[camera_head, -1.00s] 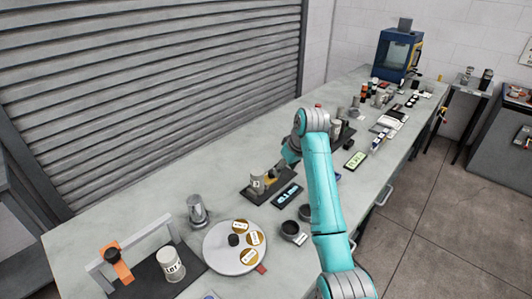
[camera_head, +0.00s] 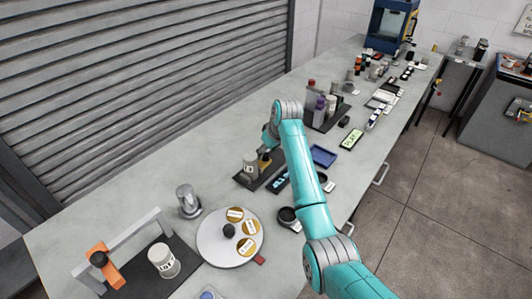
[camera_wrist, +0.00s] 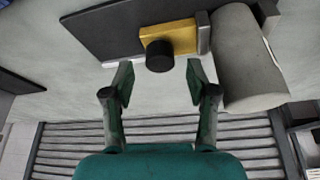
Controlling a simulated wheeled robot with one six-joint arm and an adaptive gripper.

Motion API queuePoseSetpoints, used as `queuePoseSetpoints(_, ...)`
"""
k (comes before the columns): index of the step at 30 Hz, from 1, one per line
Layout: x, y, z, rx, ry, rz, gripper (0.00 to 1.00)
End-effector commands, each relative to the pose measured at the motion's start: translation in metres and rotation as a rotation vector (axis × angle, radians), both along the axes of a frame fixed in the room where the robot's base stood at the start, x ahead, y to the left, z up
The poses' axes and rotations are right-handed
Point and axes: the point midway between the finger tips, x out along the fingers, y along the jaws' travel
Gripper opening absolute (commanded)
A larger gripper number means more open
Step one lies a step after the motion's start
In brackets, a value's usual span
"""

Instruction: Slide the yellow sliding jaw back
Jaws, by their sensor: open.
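The yellow sliding jaw (camera_wrist: 182,36) is a block with a black round knob (camera_wrist: 160,56) on the side facing my gripper in the wrist view. A grey plate (camera_wrist: 203,32) on its right end appears to touch a pale cylinder (camera_wrist: 247,65). They sit on a dark base plate (camera_wrist: 100,28). In the head view the jaw (camera_head: 264,157) shows only in small part beside the labelled cylinder (camera_head: 249,169). My gripper (camera_wrist: 158,83) is open and empty, its two fingertips on either side of the knob's line and just short of it. The knob is not gripped.
A white round turntable (camera_head: 215,250), a metal canister (camera_head: 188,202) and a frame with an orange part (camera_head: 102,265) stand in the near left. A dark phone-like display (camera_head: 278,180), a blue tray (camera_head: 323,156) and a bottle rack (camera_head: 325,125) lie close by on the grey bench (camera_head: 185,150).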

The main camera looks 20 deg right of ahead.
Motion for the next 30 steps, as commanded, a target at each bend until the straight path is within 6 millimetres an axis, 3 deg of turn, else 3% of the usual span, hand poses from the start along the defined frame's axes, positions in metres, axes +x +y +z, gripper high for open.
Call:
queuePoseSetpoints(6,0.0048,0.0023,-0.0126,0.000,0.000,0.000,0.58)
queuePoseSetpoints(14,0.0053,0.0023,-0.0136,0.000,-0.001,0.000,0.58)
queuePoseSetpoints(17,0.0052,0.0023,-0.0135,0.000,-0.001,0.000,0.38)
queuePoseSetpoints(21,0.0051,0.0022,-0.0135,0.000,0.000,0.000,0.03)
queuePoseSetpoints(30,0.0116,-0.0066,-0.0130,-0.001,-0.001,-0.003,0.00)
